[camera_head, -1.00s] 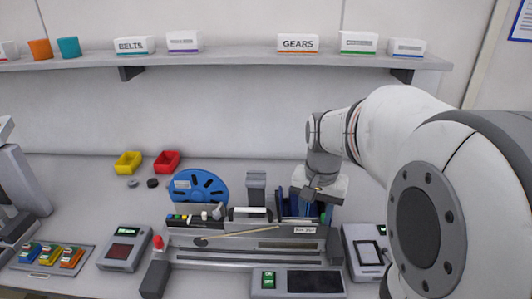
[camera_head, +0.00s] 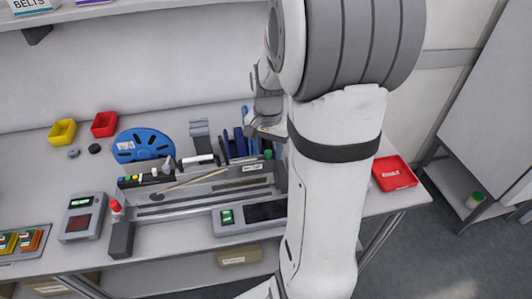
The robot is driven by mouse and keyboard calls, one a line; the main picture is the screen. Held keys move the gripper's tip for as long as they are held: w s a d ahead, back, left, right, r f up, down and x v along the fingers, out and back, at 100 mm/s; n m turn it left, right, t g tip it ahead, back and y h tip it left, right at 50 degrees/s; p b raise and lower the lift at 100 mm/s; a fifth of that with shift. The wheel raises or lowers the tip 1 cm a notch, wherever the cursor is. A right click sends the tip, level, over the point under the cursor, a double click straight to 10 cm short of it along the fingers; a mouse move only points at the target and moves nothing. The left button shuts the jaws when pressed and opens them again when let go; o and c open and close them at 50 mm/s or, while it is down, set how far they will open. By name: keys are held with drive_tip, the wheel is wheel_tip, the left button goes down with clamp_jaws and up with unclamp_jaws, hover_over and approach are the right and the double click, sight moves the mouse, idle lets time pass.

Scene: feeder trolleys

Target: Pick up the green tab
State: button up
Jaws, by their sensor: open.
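A small green piece (camera_head: 268,154), which looks like the green tab, shows at the right end of the grey feeder (camera_head: 205,187), close to the white arm. It is only a few pixels wide and its lower part is hard to make out. My gripper (camera_head: 265,134) is open, just above and slightly behind the green piece, beside several blue upright parts (camera_head: 239,143). My own arm covers its right side, and the fingertips are hard to see. I see no contact between gripper and green piece.
A blue reel (camera_head: 140,146) stands behind the feeder. A red tray (camera_head: 395,173) lies at the bench's right end. A red-knobbed post (camera_head: 120,232) stands at the front left.

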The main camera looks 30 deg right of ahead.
sight(268, 151)
clamp_jaws()
idle(0.4)
wheel_tip(268, 151, up, 10)
drive_tip(key=shift+b, duration=0.35)
drive_tip(key=shift+d, duration=0.1)
